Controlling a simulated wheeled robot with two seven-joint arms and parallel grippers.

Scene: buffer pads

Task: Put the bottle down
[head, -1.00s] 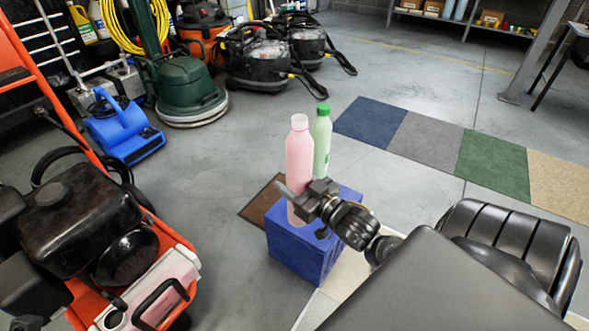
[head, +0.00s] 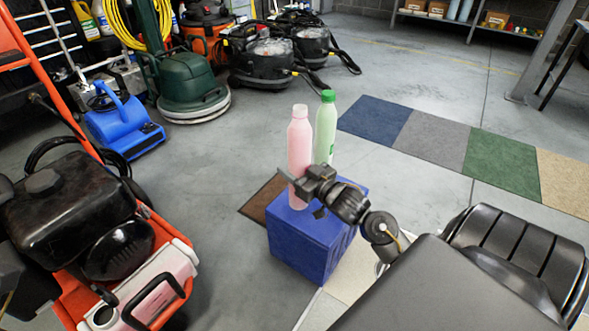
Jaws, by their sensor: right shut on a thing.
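A pink bottle with a pale cap (head: 300,145) stands upright at the blue box (head: 300,248), near its back left part. My right gripper (head: 299,184) is shut on the pink bottle at its lower part; the fingers hide some of it. The bottle's base shows just above the box top, and I cannot tell whether it touches. A green bottle with a green cap (head: 326,125) stands upright just behind and to the right of the pink one; its lower part is hidden by my gripper. My left gripper is not in view.
Carpet sample tiles (head: 435,140) lie on the floor at the right, and a brown mat (head: 262,203) lies behind the box. An orange machine with a black tank (head: 70,210) stands at the left. A blue blower (head: 122,130) and several floor machines stand at the back. Floor between is clear.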

